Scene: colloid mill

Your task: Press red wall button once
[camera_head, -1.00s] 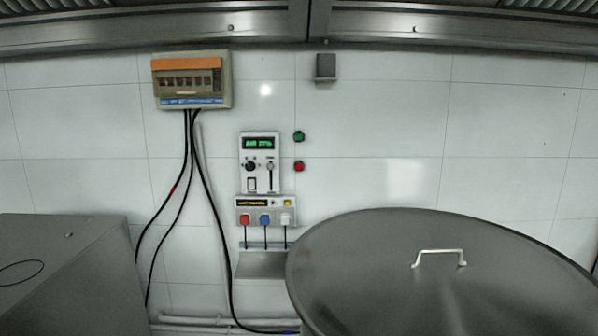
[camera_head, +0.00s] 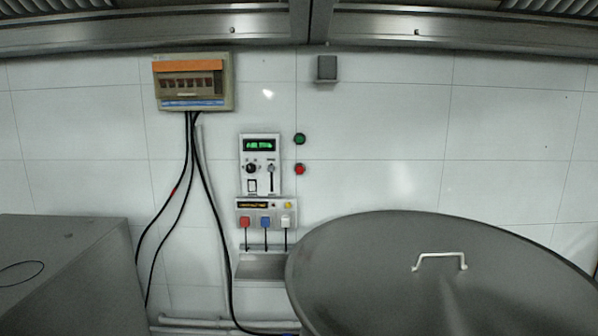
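The red wall button (camera_head: 299,169) is a small round button on the white tiled wall, just right of the control panel. A green button (camera_head: 299,139) sits directly above it. The control panel (camera_head: 260,164) has a green lit display, a knob and a slider. Neither of my grippers shows in the head view, and nothing touches the red button.
A large round metal lid (camera_head: 370,262) with a handle (camera_head: 439,261) fills the lower right. A grey metal box (camera_head: 70,275) stands at lower left. A breaker box (camera_head: 193,82) with hanging black cables and a socket strip (camera_head: 265,212) are on the wall.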

